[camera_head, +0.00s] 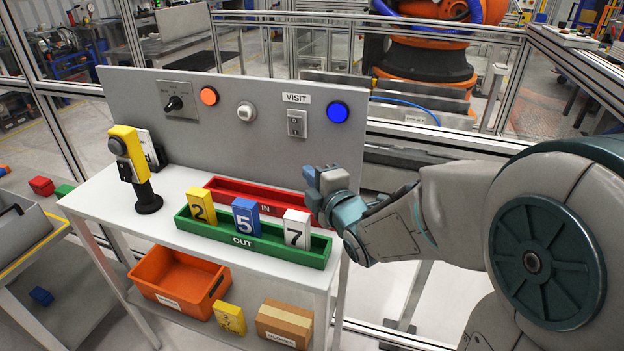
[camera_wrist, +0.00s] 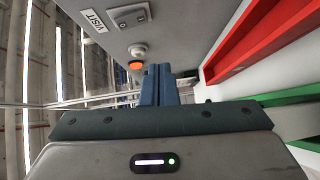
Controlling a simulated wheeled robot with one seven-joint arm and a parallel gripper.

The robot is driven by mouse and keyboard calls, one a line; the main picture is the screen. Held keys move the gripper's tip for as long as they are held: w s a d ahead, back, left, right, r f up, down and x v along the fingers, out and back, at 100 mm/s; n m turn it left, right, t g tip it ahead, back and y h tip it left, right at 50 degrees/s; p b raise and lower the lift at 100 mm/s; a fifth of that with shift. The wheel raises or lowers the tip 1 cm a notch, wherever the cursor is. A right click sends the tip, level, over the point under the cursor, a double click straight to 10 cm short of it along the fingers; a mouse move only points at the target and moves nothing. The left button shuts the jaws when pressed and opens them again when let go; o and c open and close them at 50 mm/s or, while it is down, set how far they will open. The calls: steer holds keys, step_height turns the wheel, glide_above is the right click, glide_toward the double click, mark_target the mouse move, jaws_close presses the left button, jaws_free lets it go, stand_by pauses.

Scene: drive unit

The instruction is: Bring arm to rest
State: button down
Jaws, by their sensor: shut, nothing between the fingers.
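My arm reaches in from the right in the head view. My gripper (camera_head: 312,186) is in front of the grey control panel (camera_head: 250,142), near the right end of the red IN tray (camera_head: 228,184). In the wrist view my gripper (camera_wrist: 158,72) shows its blue-grey fingers together, with nothing between them. They point along the panel face toward the white and orange buttons. The red tray (camera_wrist: 260,40) runs along the right of the wrist view. In the head view the wrist hides part of the tray's right end.
The green OUT tray (camera_head: 190,222) holds blocks 2 (camera_head: 201,207), 5 (camera_head: 246,217) and 7 (camera_head: 297,229), close to my wrist. A yellow-black device (camera_head: 130,150) stands at the left. An orange bin (camera_head: 165,290) and a cardboard box (camera_head: 284,323) sit below. Fence posts stand behind.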

steer(key=shift+s, duration=0.1)
stand_by(0.3)
steer(key=s+d+f+m+g+h+p, duration=0.1)
steer(key=s+d+f+m+g+h, duration=0.15)
steer(key=d+m, duration=0.3)
steer(key=s+d+f+m+g+h, duration=0.2)
steer(key=s+d+m+g+h, duration=0.15)
steer(key=m, duration=0.25)
steer(key=s+d+m+g, duration=0.2)
steer(key=s+m, duration=0.3)
steer(key=s, duration=0.3)
steer(key=s+d+m+g+h+p, duration=0.1)
steer(key=s+d+m+g, duration=0.1)
steer(key=s+m+g, duration=0.2)
steer(key=s+f+m, duration=0.1)
steer(key=s+m, duration=0.1)
steer(key=s, duration=0.2)
steer(key=shift+s+g, duration=0.2)
steer(key=shift+g, duration=0.2)
